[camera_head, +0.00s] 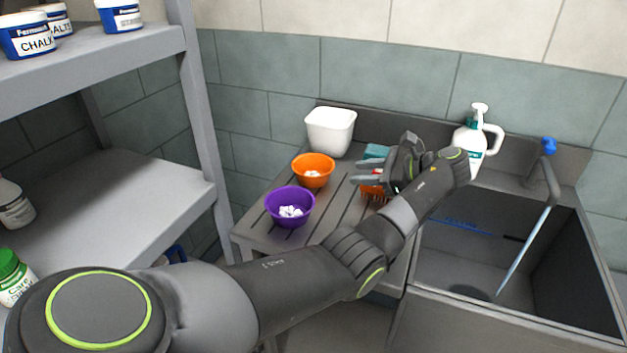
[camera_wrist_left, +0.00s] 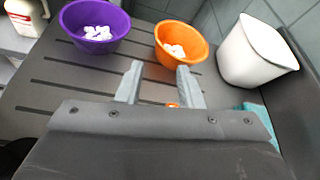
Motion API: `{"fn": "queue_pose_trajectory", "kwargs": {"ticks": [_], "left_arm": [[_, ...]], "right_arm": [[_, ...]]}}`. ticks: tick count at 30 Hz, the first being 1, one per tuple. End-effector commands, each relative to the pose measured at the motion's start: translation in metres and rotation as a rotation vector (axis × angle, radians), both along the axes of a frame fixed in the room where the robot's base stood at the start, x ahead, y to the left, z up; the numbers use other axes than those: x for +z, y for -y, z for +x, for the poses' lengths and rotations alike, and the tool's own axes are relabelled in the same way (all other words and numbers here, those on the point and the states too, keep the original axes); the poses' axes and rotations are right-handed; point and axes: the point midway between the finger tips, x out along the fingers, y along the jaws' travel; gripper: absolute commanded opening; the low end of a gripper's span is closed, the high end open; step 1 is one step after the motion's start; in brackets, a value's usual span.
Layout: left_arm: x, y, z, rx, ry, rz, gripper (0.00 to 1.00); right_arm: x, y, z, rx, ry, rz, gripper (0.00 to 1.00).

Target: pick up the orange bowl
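The orange bowl (camera_head: 313,171) stands upright on the slatted drainboard, between a purple bowl and a white tub, with small white pieces inside. It also shows in the left wrist view (camera_wrist_left: 181,43), just beyond my fingertips. My left gripper (camera_head: 358,172) is to the right of the bowl, its fingers pointing left toward it. In the left wrist view the two fingers (camera_wrist_left: 158,72) are apart with nothing held between them. The bowl is apart from the fingers in the head view. My right gripper is in neither view.
The purple bowl (camera_head: 290,207) with white pieces is close in front. The white tub (camera_head: 330,131) stands behind. An orange brush (camera_head: 374,191) and a teal item (camera_head: 376,152) lie near my gripper. A pump bottle (camera_head: 470,146) and sink (camera_head: 460,265) are right; shelves (camera_head: 120,205) are left.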

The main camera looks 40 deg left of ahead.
Motion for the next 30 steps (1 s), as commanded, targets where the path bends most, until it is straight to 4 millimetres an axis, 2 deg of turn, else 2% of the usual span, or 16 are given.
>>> {"fn": "queue_pose_trajectory", "kwargs": {"ticks": [1, 2, 12, 16, 23, 30], "left_arm": [[-0.009, -0.007, -0.001, 0.002, 0.002, 0.001, 0.34], [-0.011, -0.010, -0.002, 0.001, 0.004, 0.001, 0.34], [-0.030, -0.078, -0.012, 0.001, -0.001, 0.002, 0.34], [-0.036, -0.093, -0.013, 0.000, 0.000, 0.001, 0.34], [-0.040, -0.104, -0.016, 0.001, -0.001, 0.001, 0.34], [-0.050, -0.137, -0.024, 0.003, -0.001, 0.002, 0.34]], "right_arm": [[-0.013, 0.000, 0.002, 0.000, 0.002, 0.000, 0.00], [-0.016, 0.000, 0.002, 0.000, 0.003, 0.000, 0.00], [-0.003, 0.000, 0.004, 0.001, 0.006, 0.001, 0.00], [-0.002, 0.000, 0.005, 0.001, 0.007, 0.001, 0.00], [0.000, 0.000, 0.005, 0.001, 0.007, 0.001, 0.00], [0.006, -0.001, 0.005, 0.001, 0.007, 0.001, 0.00]]}}
